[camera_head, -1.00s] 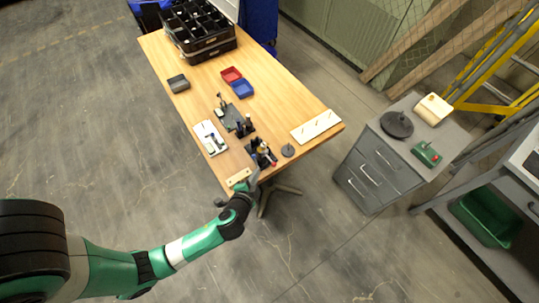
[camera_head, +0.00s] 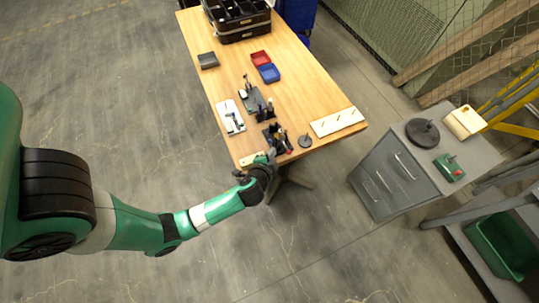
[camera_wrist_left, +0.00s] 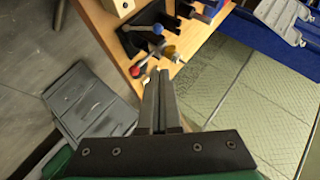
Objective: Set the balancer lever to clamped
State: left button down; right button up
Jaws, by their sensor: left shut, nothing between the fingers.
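No balancer lever can be told for sure. A small green device (camera_head: 448,170) with a red knob sits on the grey cabinet at the right of the head view. A dark stand (camera_head: 255,102) stands on the bench. My left gripper (camera_head: 271,156) is at the bench's near edge, by a dark rack of tools (camera_head: 276,139). My right gripper is not in view.
The wooden bench (camera_head: 312,84) holds a white tray (camera_head: 230,117), red (camera_head: 260,58) and blue (camera_head: 268,73) bins, and a white pegged board (camera_head: 337,122). The grey cabinet (camera_head: 387,184) stands right of it, with a dark round disc (camera_head: 422,132) on top. Open floor lies in front.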

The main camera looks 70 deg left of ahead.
pick_arm(q)
jog(key=a+f, duration=0.1)
jog(key=a, duration=0.1)
jog(key=w+a+f, duration=0.1)
jog(key=f, duration=0.1)
jog(key=w+a+f+b, duration=0.1)
jog(key=a+f, duration=0.1)
jog(key=shift+w+a, duration=0.2)
jog(key=shift+a, duration=0.1)
jog(key=shift+s+a+f, duration=0.1)
jog(key=shift+a+f, duration=0.3)
jog(key=shift+a, duration=0.05)
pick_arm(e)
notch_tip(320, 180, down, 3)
